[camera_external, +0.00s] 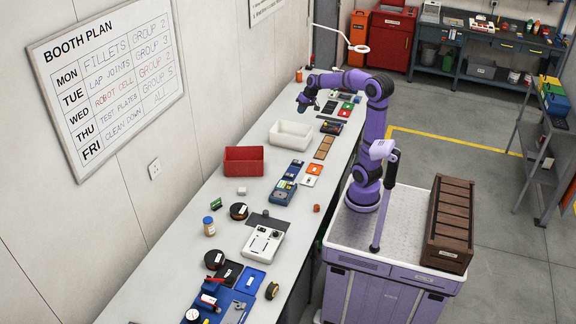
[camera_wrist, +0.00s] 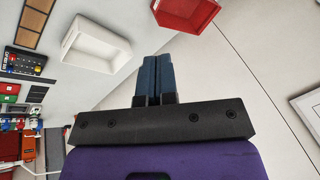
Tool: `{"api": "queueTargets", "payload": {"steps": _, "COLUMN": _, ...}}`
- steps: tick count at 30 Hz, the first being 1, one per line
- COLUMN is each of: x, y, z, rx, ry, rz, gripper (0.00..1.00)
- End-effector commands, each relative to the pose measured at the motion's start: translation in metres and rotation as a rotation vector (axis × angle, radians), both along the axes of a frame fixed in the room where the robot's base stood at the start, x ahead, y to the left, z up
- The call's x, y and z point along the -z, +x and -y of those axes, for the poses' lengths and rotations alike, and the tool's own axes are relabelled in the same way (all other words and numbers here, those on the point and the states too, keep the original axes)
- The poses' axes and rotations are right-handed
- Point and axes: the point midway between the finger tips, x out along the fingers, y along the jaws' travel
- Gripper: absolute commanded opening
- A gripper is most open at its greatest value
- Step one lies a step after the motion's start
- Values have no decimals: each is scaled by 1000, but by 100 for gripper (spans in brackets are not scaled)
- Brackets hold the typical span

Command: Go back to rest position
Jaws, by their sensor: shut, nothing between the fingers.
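My purple arm rises from my base and reaches left over the long workbench (camera_external: 236,284). My gripper (camera_external: 303,104) hangs above the far part of the bench, to the upper right of the white bin. In the wrist view my gripper (camera_wrist: 158,58) shows two dark blue fingers side by side, pressed together. Nothing is between them, and they touch no object in that view.
A white bin (camera_external: 290,135) and a red bin (camera_external: 244,161) stand along the wall side of the bench. They also show in the wrist view, white (camera_wrist: 92,48) and red (camera_wrist: 186,12). Small tools and parts cover much of the bench. A ring lamp (camera_external: 358,47) stands beyond my arm.

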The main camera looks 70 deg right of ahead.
Motion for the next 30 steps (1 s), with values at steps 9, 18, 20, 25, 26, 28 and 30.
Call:
{"api": "queueTargets", "payload": {"steps": 9, "x": -18, "y": -81, "z": -103, "rx": -194, "ry": -143, "rz": 19, "gripper": 0}}
{"api": "queueTargets", "payload": {"steps": 18, "x": -9, "y": -165, "z": -156, "rx": -354, "ry": -267, "rz": 67, "gripper": 0}}
{"api": "queueTargets", "payload": {"steps": 20, "x": -5, "y": -179, "z": -162, "rx": -380, "ry": -287, "rz": 78, "gripper": 0}}
{"api": "queueTargets", "payload": {"steps": 25, "x": 5, "y": -205, "z": -170, "rx": -430, "ry": -326, "rz": 102, "gripper": 0}}
{"api": "queueTargets", "payload": {"steps": 26, "x": 6, "y": -208, "z": -171, "rx": -434, "ry": -330, "rz": 105, "gripper": 0}}
{"api": "queueTargets", "payload": {"steps": 28, "x": 8, "y": -212, "z": -171, "rx": -442, "ry": -337, "rz": 108, "gripper": 0}}
{"api": "queueTargets", "payload": {"steps": 30, "x": 9, "y": -214, "z": -172, "rx": -446, "ry": -340, "rz": 110, "gripper": 0}}
